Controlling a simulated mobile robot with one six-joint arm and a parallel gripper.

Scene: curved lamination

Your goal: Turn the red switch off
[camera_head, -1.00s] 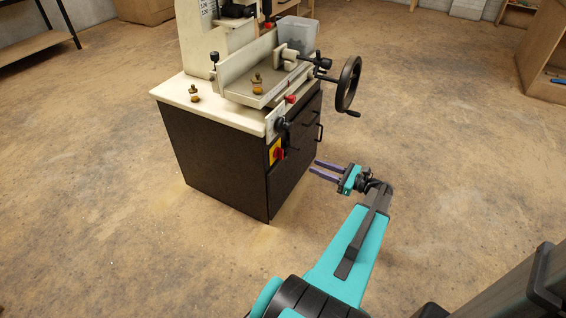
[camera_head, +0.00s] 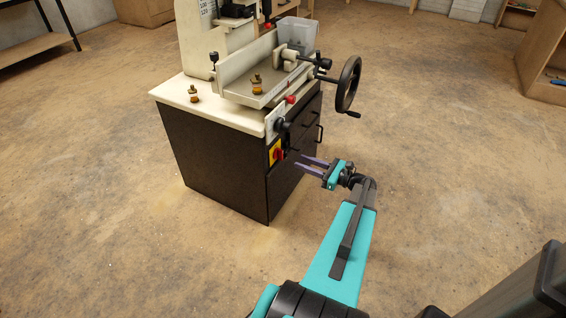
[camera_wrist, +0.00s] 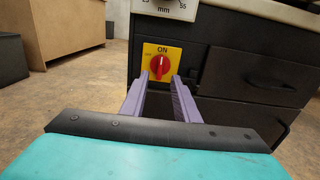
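The red switch (camera_wrist: 159,66) is a round rotary knob on a yellow plate (camera_wrist: 149,50) marked "ON" above it. In the wrist view its grip ridge stands upright. In the head view the red switch (camera_head: 278,154) sits on the dark cabinet's side, near its front corner. My gripper (camera_head: 308,161) is just right of it, its purple fingers pointing at the cabinet. In the wrist view my gripper (camera_wrist: 161,84) is open, with the knob seen between and beyond the two fingertips. Nothing is between the fingers, and they appear apart from the knob.
The dark cabinet (camera_head: 215,150) carries a cream machine top with a black handwheel (camera_head: 348,84). A black knob (camera_head: 283,125) sits just above the switch, and drawers (camera_wrist: 255,75) with handles are to its right. The floor (camera_head: 450,160) around is clear.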

